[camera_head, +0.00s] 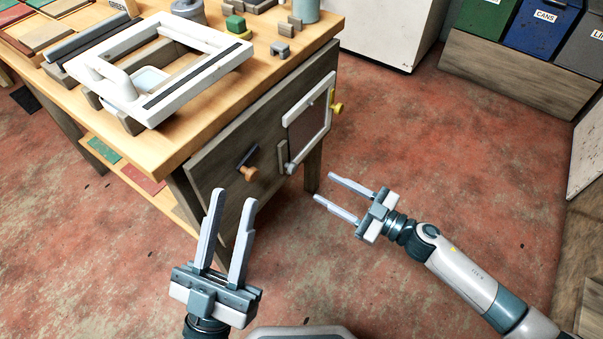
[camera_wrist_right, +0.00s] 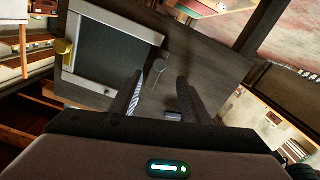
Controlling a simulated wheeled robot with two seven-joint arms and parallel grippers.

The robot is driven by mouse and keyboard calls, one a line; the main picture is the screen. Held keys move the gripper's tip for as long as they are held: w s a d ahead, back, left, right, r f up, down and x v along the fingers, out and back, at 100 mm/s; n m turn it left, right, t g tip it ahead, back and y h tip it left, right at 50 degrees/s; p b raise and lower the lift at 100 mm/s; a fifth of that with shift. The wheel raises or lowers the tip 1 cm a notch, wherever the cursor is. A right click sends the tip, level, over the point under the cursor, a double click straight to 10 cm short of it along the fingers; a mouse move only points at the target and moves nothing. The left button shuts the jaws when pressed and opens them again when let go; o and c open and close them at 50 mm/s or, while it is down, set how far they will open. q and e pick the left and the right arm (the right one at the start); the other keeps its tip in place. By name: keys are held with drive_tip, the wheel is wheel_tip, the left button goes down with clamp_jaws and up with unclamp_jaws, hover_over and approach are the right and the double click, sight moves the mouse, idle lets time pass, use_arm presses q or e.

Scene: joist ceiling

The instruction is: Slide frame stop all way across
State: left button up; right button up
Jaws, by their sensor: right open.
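A dark wooden board (camera_head: 222,162) on the bench side carries a pale frame (camera_head: 291,137) around a dark panel. A yellow knob (camera_head: 337,107) is at its right edge, and an orange knob (camera_head: 250,173) with a dark bar sits to its left. I cannot tell which part is the frame stop. The right wrist view shows the yellow knob (camera_wrist_right: 63,47) and the pale frame (camera_wrist_right: 100,87). My right gripper (camera_head: 324,187) is open and empty, apart from the board. My left gripper (camera_head: 233,200) is open and empty, in front of the board's lower left.
A white cabinet (camera_head: 385,30) and labelled bins (camera_head: 542,25) stand behind. The red floor at right is clear.

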sight(295, 170)
drive_tip(key=x, duration=0.8)
drive_tip(key=shift+w+a+b, duration=0.1)
drive_tip(key=shift+b, duration=0.25)
use_arm(q)
drive_tip(key=shift+w+a+r+t, duration=0.1)
drive_tip(key=shift+a+r+t, duration=0.25)
drive_tip(key=shift+r, duration=0.25)
drive_tip(key=shift+w+a+r+t, duration=0.1)
drive_tip(key=shift+a+r+t, duration=0.15)
drive_tip(key=shift+r+t, duration=0.25)
use_arm(e)
drive_tip(key=shift+w+a, duration=0.3)
drive_tip(key=shift+a, duration=0.15)
